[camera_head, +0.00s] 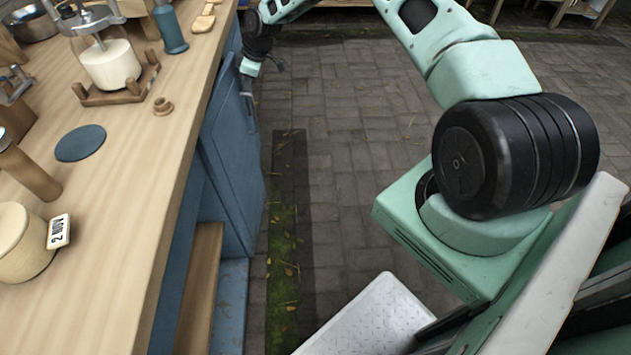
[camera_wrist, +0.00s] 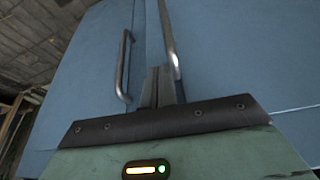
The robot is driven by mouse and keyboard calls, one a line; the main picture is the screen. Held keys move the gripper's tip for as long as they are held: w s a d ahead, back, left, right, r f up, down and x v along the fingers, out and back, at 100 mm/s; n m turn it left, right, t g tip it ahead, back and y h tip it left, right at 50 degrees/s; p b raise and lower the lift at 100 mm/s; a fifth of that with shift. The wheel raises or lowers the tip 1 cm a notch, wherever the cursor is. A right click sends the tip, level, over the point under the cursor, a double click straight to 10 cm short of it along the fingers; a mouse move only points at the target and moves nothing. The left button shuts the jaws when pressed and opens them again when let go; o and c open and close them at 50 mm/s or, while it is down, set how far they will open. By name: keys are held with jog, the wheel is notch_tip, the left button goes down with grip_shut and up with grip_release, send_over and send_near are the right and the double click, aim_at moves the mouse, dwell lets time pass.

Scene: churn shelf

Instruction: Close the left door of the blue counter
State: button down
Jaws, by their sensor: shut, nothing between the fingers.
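The blue counter (camera_head: 190,222) runs along the left of the head view under a wooden top. A blue door (camera_head: 232,165) stands at its front, standing out a little from the counter; how far it is open is hard to tell. My gripper (camera_head: 249,93) is shut and empty, pointing down by the door's far upper part. In the wrist view, the shut fingers (camera_wrist: 163,78) are before two blue panels, between a bar handle on the left (camera_wrist: 122,65) and another on the right (camera_wrist: 168,35). Whether the fingers touch a panel or handle is unclear.
On the wooden top (camera_head: 125,190) stand a glass churn (camera_head: 108,62), a dark round mat (camera_head: 80,143) and a wooden pot (camera_head: 22,243). A wooden shelf (camera_head: 200,290) shows below the top's near end. The paved floor (camera_head: 335,150) beside the counter is clear.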

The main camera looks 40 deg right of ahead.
jog(key=w+a+n+b, duration=0.1)
jog(key=w+a, duration=0.1)
jog(key=shift+w+a+b, duration=0.3)
jog(key=shift+w+a, duration=0.1)
jog(key=shift+w+a+r+n, duration=0.1)
jog(key=shift+a+n, duration=0.15)
jog(key=shift+n, duration=0.05)
